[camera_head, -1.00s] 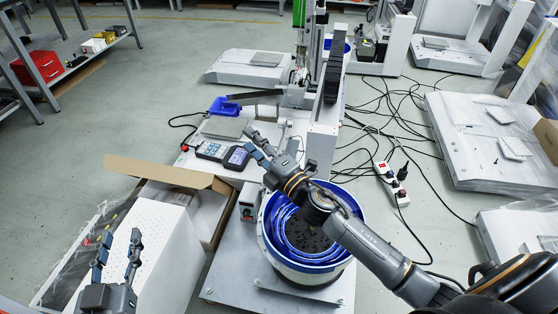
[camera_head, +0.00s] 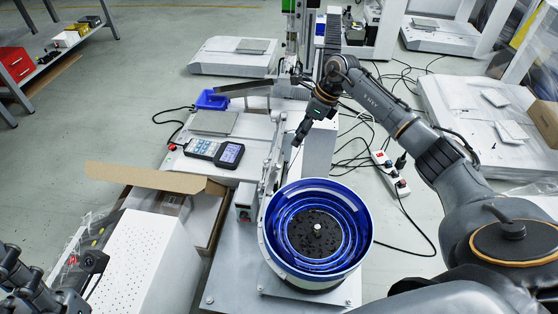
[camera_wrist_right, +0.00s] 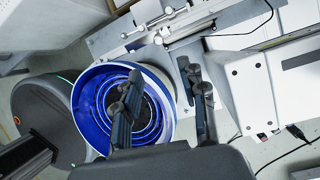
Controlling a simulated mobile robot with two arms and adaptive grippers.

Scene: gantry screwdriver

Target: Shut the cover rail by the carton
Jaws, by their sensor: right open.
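The slim metal rail (camera_head: 272,160) beside the open cardboard carton (camera_head: 150,178) runs from the blue screw bowl (camera_head: 316,232) toward the machine. It also seems to show at the top of the right wrist view (camera_wrist_right: 160,25); I cannot tell how far its cover stands open. My right gripper (camera_head: 298,138) hangs just right of the rail in the head view, apart from it. In the right wrist view its fingers (camera_wrist_right: 165,82) are open and empty. My left gripper (camera_head: 60,278) is partly cut off at the lower left, away from the rail; its jaw state is unclear.
A handheld keypad device (camera_head: 216,152) lies left of the rail, with a blue bin (camera_head: 211,99) behind it. A white perforated box (camera_head: 150,265) stands in front of the carton. Cables and a power strip (camera_head: 390,174) lie on the floor at right.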

